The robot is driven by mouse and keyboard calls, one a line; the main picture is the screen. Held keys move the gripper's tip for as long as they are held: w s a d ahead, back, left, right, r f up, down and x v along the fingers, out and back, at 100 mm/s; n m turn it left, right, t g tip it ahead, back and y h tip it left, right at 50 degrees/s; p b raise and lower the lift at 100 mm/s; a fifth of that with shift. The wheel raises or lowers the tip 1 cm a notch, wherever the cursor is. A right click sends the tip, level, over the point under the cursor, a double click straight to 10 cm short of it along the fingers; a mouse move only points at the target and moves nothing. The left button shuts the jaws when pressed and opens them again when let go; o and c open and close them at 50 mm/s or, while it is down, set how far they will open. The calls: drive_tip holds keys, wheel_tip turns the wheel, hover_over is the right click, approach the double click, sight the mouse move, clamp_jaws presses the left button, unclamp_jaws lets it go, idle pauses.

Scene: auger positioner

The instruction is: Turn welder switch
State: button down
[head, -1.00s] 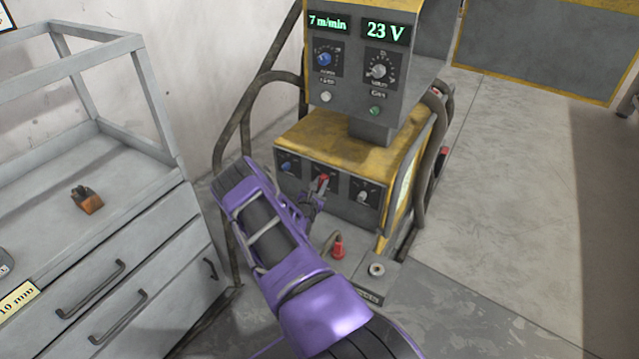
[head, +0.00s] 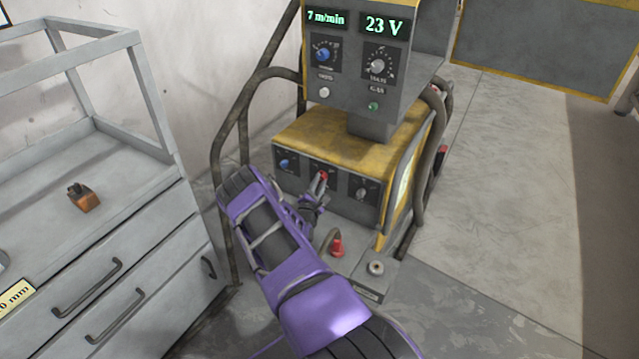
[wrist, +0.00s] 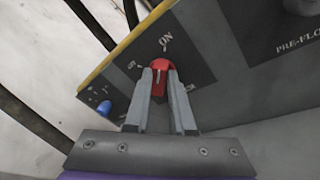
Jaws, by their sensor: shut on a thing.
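The welder switch (wrist: 161,66) is a red knob on the dark front panel of the welder's lower yellow-topped box. It also shows in the head view (head: 323,175), in the middle of that panel. In the wrist view its pointed end faces up and slightly right, toward the "ON" mark. An "OFF" mark lies to its left, hard to read. My gripper (wrist: 162,74) is shut on the red switch, with one finger on each side. In the head view my gripper (head: 321,184) reaches the panel from the lower left and hides part of it.
A blue knob (head: 286,164) sits left of the switch and a grey knob (head: 362,192) right of it. A red plug with cable (head: 337,247) stands below the panel. A grey drawer cabinet (head: 120,270) is at left. Floor at right (head: 500,200) is clear.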

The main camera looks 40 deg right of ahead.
drive_tip(key=c, duration=0.8)
unclamp_jaws()
drive_tip(key=shift+o, duration=0.2)
drive_tip(key=shift+s+a, duration=0.1)
drive_tip(key=p+v, duration=0.2)
drive_tip(key=v, duration=1.5)
drive_tip(key=shift+a+p, duration=0.15)
drive_tip(key=shift+p, duration=0.2)
